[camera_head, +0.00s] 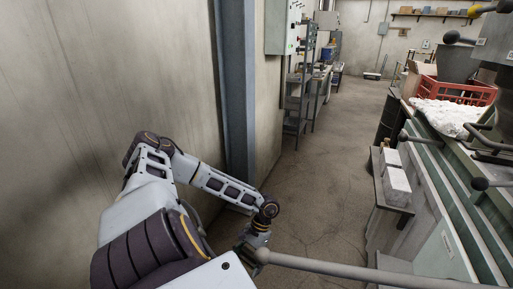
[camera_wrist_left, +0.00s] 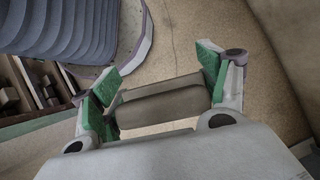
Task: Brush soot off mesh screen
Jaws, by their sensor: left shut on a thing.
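My left arm comes in from the left in the head view. Its gripper (camera_head: 249,243) is low in the middle, partly hidden behind the knob end of a long grey rod (camera_head: 385,271). In the left wrist view, the green-padded fingers of my left gripper (camera_wrist_left: 156,72) are shut on a grey-brown, rounded bar-like thing (camera_wrist_left: 160,103), which spans the space between them. Whether this is a brush handle I cannot tell; no bristles show. I cannot make out a mesh screen in either view. My right gripper is not in view.
A green machine (camera_head: 450,195) with ball-ended levers fills the right side. A red crate (camera_head: 455,91) and a white cloth (camera_head: 447,115) lie on it. A plain wall and blue-grey post (camera_head: 236,100) stand at left. The floor (camera_head: 325,150) between is open.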

